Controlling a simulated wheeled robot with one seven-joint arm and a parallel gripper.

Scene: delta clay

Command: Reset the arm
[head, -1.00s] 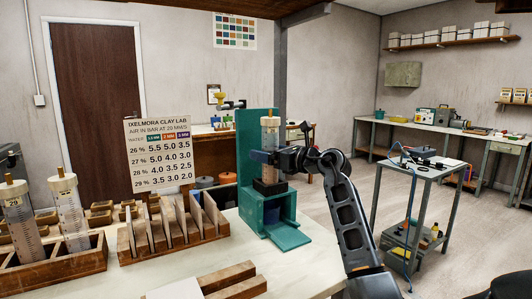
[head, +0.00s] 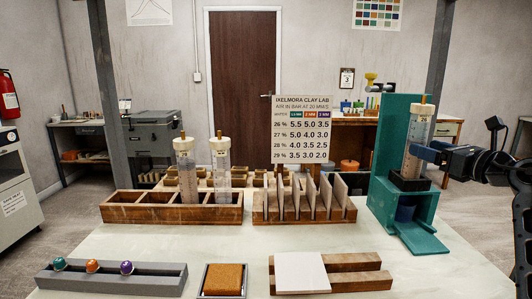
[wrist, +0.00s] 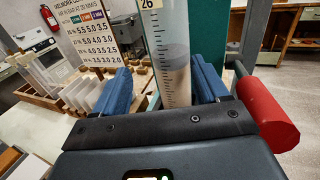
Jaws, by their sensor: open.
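My gripper (head: 420,152) is at the teal press stand (head: 403,105) on the right side of the table. In the wrist view its two blue fingers (wrist: 163,84) are apart, one on each side of a clear graduated cylinder (wrist: 172,50) with grey content and a label reading 26. Whether either finger touches the cylinder cannot be told. The cylinder (head: 418,135) stands upright in a dark holder on the stand. My arm extends off to the right edge of the head view.
Two more cylinders (head: 187,172) stand in a wooden rack (head: 130,210). A slotted wooden rack (head: 290,217) holds upright pale tiles, with a sign (head: 303,127) behind. In front lie a grey tray (head: 100,280) with three balls, a brown block (head: 223,279) and a white tile (head: 299,272).

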